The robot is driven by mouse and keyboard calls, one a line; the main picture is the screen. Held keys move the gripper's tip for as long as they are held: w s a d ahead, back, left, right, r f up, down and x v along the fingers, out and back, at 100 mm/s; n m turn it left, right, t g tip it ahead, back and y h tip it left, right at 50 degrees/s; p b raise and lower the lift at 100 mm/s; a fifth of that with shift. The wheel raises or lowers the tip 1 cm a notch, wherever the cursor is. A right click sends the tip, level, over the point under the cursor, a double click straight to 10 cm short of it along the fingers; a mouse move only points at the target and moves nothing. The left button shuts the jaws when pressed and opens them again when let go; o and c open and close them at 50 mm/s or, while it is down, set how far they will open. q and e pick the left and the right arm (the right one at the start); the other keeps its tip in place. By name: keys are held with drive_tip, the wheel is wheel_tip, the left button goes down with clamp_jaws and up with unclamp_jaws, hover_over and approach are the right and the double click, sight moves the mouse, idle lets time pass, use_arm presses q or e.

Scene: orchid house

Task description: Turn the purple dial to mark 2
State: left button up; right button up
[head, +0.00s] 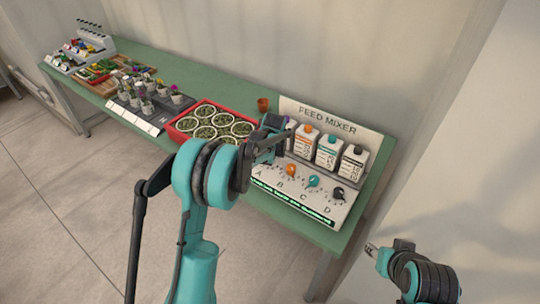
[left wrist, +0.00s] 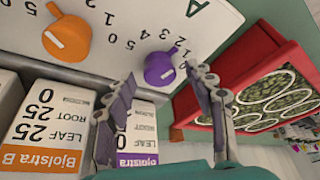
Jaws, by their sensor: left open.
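The purple dial (left wrist: 159,68) sits on the white panel in the left wrist view, near an upside-down letter A and printed numerals. A small pale mark shows on the dial, but I cannot tell which numeral it points to. My left gripper (left wrist: 162,76) is open, its two fingers on either side of the dial in the picture; I cannot tell whether they touch it. In the head view my left gripper (head: 272,146) is over the left part of the feed mixer and hides the purple dial. My right gripper (head: 371,250) is at the lower right, away from the table.
An orange dial (left wrist: 66,40) is beside the purple one. Teal (head: 312,181) and black (head: 338,193) dials are farther right. Bottles stand behind the dials, including an orange-capped one (head: 303,143). A red tray (head: 176,134) of round pots is to the left.

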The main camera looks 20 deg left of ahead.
use_arm(q)
drive_tip(key=v, duration=1.2)
drive_tip(key=shift+f, duration=0.15)
drive_tip(key=shift+s, duration=0.1)
drive_tip(key=s+r+m+t, duration=0.1)
drive_tip(key=s+r, duration=0.2)
drive_tip(key=s, duration=0.5)
drive_tip(key=s+r+m+t, duration=0.1)
drive_tip(key=s+r, duration=0.3)
drive_tip(key=s, duration=0.4)
drive_tip(key=s+f+m, duration=0.1)
drive_tip(key=s+f, duration=0.1)
drive_tip(key=s, duration=0.6)
drive_tip(key=s+f+m+t+h, duration=0.1)
drive_tip(key=s+f, duration=0.2)
drive_tip(key=s, duration=0.5)
drive_tip(key=shift+s+d+h+b, duration=0.25)
drive_tip(key=shift+s+h+b, duration=0.05)
